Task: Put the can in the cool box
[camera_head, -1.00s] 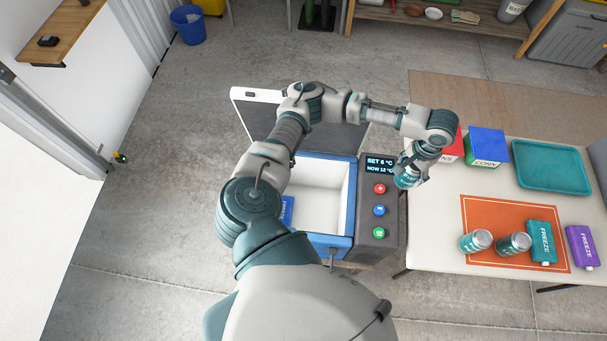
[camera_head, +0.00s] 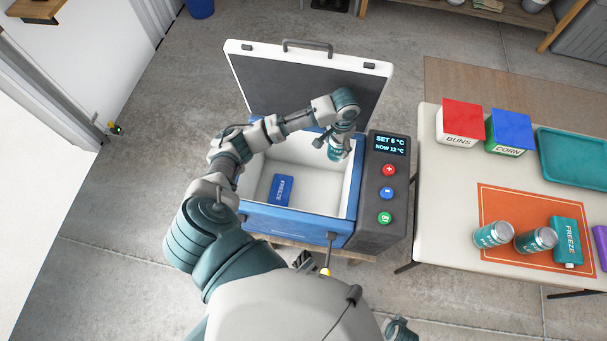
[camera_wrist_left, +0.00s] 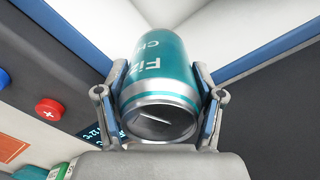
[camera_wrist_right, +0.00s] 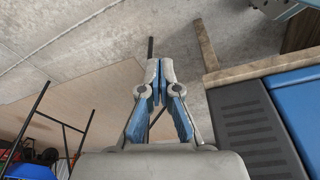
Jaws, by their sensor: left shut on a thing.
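My left gripper (camera_head: 338,145) is shut on a teal can (camera_head: 335,154) over the right back part of the cool box (camera_head: 290,223). In the left wrist view the can (camera_wrist_left: 160,75) sits between both fingers (camera_wrist_left: 160,100), with white inner walls of the box beyond it. The box is blue and white with its lid (camera_head: 308,85) raised. A blue freeze pack (camera_head: 281,190) lies on its floor. My right gripper (camera_wrist_right: 160,72) is empty, its fingertips together, beside the box's outside in the right wrist view.
A control panel (camera_head: 387,190) reads SET 6, NOW 12. The table (camera_head: 440,220) at right holds two more cans (camera_head: 492,235) (camera_head: 536,240) and a teal freeze pack (camera_head: 566,242) on an orange mat (camera_head: 497,203). Buns (camera_head: 460,123) and corn (camera_head: 510,132) boxes and a teal tray (camera_head: 578,157) stand behind.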

